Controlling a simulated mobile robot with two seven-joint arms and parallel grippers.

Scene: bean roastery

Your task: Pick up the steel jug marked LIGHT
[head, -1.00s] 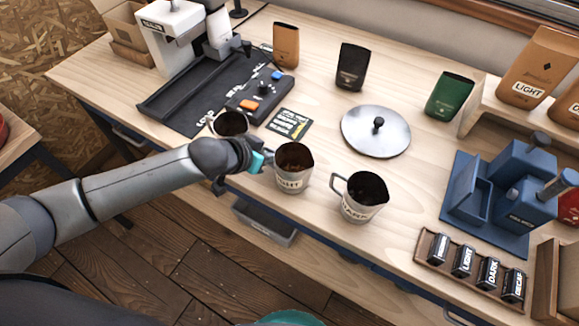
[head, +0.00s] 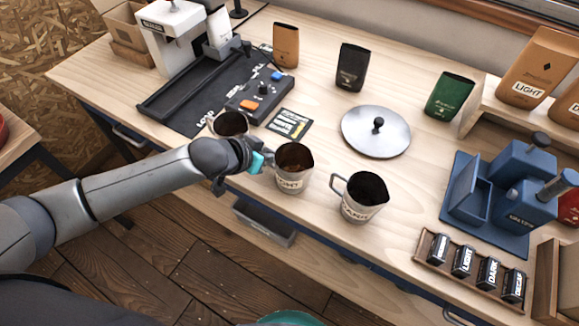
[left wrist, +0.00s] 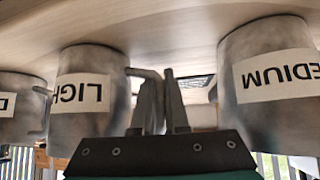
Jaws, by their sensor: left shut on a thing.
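The steel jug marked LIGHT (head: 293,184) stands upright on the bench with dark contents, in the middle of a row of jugs. In the left wrist view the LIGHT jug (left wrist: 90,115) appears upside down at left. My left gripper (head: 262,163) is at its handle side, with the fingers (left wrist: 162,95) shut on its handle. The jug marked MEDIUM (left wrist: 265,95) stands on the other side of the fingers; in the head view it (head: 229,124) is partly hidden by my wrist. A third jug (head: 362,211), its label hard to read, stands to the right. My right gripper is not in view.
A round steel lid (head: 376,140) lies behind the jugs. A control panel (head: 262,95) and black tray (head: 185,105) are at back left. A blue device (head: 510,190) and a wooden rack of labelled blocks (head: 470,268) are at right. The bench's front edge is close to the jugs.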

